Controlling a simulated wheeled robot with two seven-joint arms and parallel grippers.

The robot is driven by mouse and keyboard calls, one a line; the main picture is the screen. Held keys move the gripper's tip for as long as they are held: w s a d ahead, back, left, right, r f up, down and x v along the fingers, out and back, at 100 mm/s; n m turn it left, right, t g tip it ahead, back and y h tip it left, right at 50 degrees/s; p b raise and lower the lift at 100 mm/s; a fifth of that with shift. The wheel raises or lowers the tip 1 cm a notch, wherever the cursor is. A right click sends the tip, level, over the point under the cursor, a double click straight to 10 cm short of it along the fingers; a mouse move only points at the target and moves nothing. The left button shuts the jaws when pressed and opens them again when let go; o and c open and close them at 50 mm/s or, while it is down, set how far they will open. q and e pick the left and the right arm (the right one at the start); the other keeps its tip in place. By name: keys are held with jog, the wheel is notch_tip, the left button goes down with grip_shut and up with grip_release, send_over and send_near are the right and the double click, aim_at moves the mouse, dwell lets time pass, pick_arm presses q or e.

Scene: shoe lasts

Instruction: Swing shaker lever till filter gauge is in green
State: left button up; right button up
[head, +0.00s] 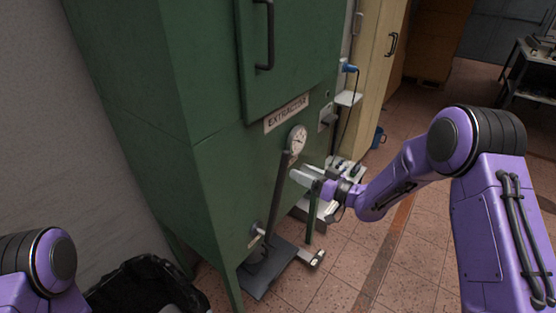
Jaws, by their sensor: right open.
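The green extractor cabinet (205,165) stands in the middle of the head view, with an "EXTRACTOR" label on its front. The round filter gauge (297,139) has a pale dial; its needle and coloured zones are too small to read. The dark shaker lever (277,194) rises steeply from a pivot low on the cabinet front and ends just below the gauge. My right gripper (297,177) is open, with its pale fingers beside the upper part of the lever; I cannot tell whether they touch it. My left gripper is out of view; only part of my left arm shows.
A black-lined bin (145,288) stands at the lower left. A grey plate (268,272) lies below the lever. A small stand with items (345,172) is behind my right gripper. Tiled floor at right is mostly clear.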

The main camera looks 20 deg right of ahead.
jog(key=p+x, duration=0.2)
jog(key=x, duration=0.7)
jog(key=shift+a+p, duration=0.2)
jog(key=shift+p, duration=0.15)
jog(key=shift+w+f, duration=0.15)
grip_shut()
